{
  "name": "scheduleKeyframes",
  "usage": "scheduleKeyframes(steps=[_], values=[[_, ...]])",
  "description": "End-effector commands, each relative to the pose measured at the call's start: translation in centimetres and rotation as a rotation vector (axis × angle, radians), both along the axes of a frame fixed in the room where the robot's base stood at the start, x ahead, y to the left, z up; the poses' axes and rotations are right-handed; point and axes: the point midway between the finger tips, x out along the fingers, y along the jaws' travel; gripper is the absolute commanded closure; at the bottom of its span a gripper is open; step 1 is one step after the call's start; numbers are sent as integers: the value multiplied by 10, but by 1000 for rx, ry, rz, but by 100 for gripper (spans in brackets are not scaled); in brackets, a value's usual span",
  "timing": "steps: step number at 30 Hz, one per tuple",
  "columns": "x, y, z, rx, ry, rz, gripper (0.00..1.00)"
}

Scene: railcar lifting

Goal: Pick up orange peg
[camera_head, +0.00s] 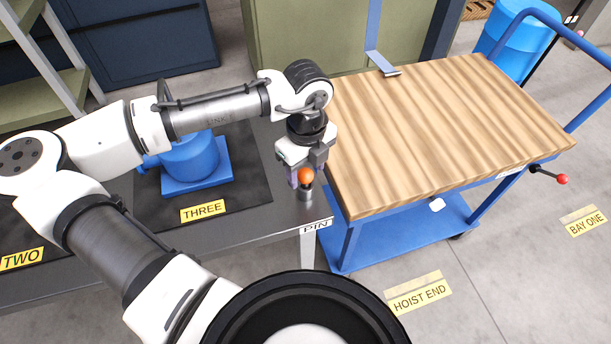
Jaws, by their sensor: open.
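The orange peg (306,175) stands at the right end of the dark table, near the corner by the PIN label. Its rounded orange top shows, above a grey metal base or holder (305,194). My gripper (306,178) points down over the peg, with its fingers open around the orange top. One finger shows to the left of the peg; the other is partly hidden. I cannot tell whether the fingers touch the peg.
A blue machine (192,160) stands on the dark table (255,228) behind the THREE label. A wooden-topped blue cart (440,125) is close on the right. A blue barrel (517,40) stands behind it. Cabinets line the back. The floor at front right is clear.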

Motion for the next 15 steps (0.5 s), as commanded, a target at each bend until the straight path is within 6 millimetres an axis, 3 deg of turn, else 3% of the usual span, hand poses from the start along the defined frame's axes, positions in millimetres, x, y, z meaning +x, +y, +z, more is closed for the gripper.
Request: scheduleKeyframes(steps=[6, 15], values=[[2, 2, -26, 1, 1, -1, 44], [2, 2, -31, -1, -1, 0, 44]])
